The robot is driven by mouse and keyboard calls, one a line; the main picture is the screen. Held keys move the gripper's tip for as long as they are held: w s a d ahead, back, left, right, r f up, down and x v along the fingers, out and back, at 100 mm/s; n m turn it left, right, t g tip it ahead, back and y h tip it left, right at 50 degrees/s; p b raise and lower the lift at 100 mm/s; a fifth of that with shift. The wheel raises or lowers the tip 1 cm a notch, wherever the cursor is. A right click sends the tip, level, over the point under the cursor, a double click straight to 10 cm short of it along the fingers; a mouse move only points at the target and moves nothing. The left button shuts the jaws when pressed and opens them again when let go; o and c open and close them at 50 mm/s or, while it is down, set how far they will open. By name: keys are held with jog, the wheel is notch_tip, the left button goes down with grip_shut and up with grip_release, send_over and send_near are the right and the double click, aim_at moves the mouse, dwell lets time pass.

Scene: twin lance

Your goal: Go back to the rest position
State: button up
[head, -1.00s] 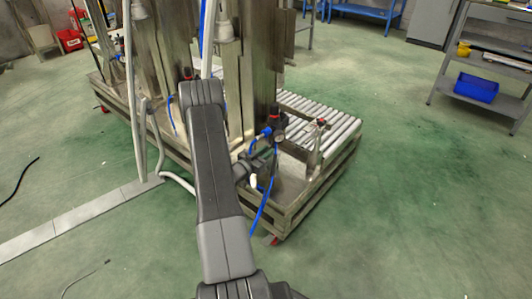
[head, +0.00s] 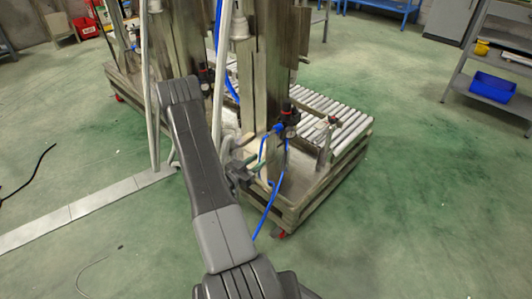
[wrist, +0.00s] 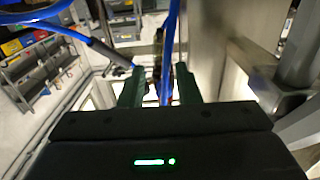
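My gripper (wrist: 158,88) shows in the wrist view as two dark green fingers standing apart. Blue hose (wrist: 169,50) runs between and beyond them; I see nothing clamped. In the head view my arm reaches up in the middle, and my gripper (head: 262,152) is small beside the machine's steel column (head: 262,60), near a dark regulator with blue hoses (head: 289,115). Whether it touches anything there is unclear. No rest position is marked in view.
The machine's frame with its roller conveyor (head: 335,112) stands close to the right of my arm. A grey floor strip (head: 90,203) lies at left. A shelf with a blue bin (head: 493,87) is at far right. Green floor is clear at front right.

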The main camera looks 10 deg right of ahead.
jog(key=shift+v, duration=1.05)
jog(key=shift+d, duration=0.1)
jog(key=b, duration=0.3)
send_near(284, 142)
jog(key=x, duration=0.6)
jog(key=shift+w+f+t, duration=0.15)
jog(key=shift+f+t, duration=0.05)
jog(key=shift+t, duration=0.1)
jog(key=shift+n+y, duration=0.3)
jog(key=shift+f, duration=0.1)
